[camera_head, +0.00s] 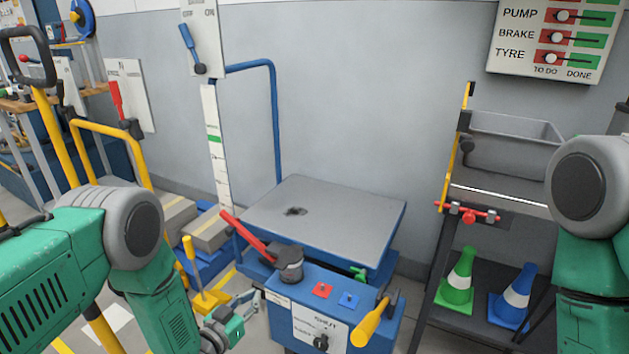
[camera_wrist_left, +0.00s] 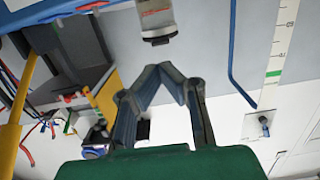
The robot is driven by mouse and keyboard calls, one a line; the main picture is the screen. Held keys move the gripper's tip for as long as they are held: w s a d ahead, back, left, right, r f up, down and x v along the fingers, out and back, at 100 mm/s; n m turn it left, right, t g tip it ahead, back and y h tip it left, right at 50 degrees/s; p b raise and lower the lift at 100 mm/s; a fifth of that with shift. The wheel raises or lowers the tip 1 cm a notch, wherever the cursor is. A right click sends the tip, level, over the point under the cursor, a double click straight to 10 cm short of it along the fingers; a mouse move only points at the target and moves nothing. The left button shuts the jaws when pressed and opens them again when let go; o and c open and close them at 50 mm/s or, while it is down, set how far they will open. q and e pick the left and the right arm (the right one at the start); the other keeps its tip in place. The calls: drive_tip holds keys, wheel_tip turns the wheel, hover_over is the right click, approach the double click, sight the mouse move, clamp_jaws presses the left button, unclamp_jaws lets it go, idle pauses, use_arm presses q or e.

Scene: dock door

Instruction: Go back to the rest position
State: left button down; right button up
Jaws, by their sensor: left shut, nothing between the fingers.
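My left gripper (camera_head: 250,302) hangs low in front of the blue lift table's control box (camera_head: 308,308), at its left side. It is shut and empty, and its fingers also show in the left wrist view (camera_wrist_left: 160,72). My left arm comes in from the left, bent down at the elbow. My right arm shows only in part at the right edge; its gripper is outside the view.
A yellow-handled lever (camera_head: 190,255) stands left of my gripper. A dark stand (camera_head: 490,205) holds a grey bin (camera_head: 510,145), with green (camera_head: 459,280) and blue (camera_head: 514,299) cones below.

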use_arm(q)
drive_tip(key=s+a+r+n+g+y+p, duration=0.1)
drive_tip(key=s+g, duration=0.4)
drive_tip(key=s, duration=0.7)
drive_tip(key=s+a+r+n+g+y+p, duration=0.1)
drive_tip(key=s+a+g+y+p, duration=0.2)
drive_tip(key=s, duration=1)
drive_tip(key=s+a+r+n+g+y+p, duration=0.1)
drive_tip(key=s+a+r+g+y+p, duration=0.1)
drive_tip(key=s+a+g+p, duration=0.2)
drive_tip(key=s+g, duration=0.3)
drive_tip(key=s, duration=0.5)
drive_tip(key=shift+s+a+n, duration=0.2)
drive_tip(key=shift+s+n, duration=0.1)
drive_tip(key=shift+w, duration=0.1)
